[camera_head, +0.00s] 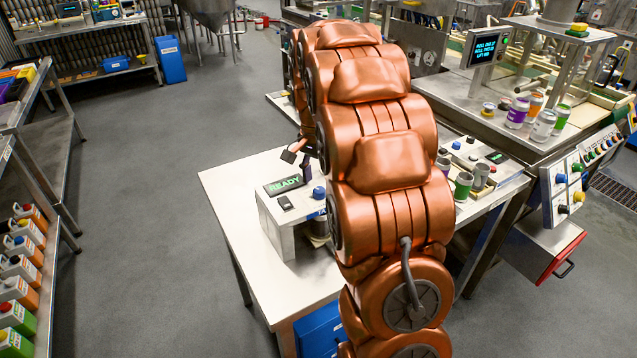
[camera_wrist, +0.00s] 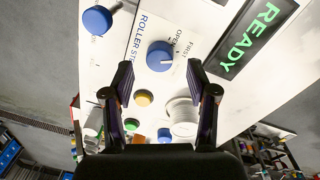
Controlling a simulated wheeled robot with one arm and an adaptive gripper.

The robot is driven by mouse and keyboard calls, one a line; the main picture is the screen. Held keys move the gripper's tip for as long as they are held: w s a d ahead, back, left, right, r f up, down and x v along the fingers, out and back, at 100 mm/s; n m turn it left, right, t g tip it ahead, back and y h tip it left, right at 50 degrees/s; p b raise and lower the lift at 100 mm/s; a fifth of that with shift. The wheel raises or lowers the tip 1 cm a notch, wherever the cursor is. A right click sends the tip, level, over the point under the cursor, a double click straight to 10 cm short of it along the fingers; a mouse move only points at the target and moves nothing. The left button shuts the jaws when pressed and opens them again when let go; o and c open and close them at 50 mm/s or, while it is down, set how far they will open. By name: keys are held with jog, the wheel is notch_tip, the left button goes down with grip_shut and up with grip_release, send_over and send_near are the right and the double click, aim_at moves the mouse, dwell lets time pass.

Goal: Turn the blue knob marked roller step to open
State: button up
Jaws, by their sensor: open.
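In the wrist view a round blue knob (camera_wrist: 160,55) sits on a white panel, with "ROLLER ST…", "OPEN" and "FIRST" printed around it. Its pale pointer mark is on its lower right side; I cannot tell exactly which label it meets. My gripper (camera_wrist: 159,66) is open, with one dark finger on each side of the knob in the picture. I see no contact, and cannot judge the gap in depth. In the head view a blue knob (camera_head: 319,192) shows beside the lit READY display (camera_head: 285,184); my arm hides much of this area.
Another blue knob (camera_wrist: 97,20) is at the upper left of the wrist view. A yellow button (camera_wrist: 143,97) and a white ribbed cylinder (camera_wrist: 182,115) show between the fingers. The white table (camera_head: 225,180) has bare room at its left. Several cans (camera_head: 517,112) stand to the right.

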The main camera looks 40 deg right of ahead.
aim_at(319, 193)
jog(key=shift+f, duration=1.25)
jog(key=shift+c, duration=0.4)
grip_shut()
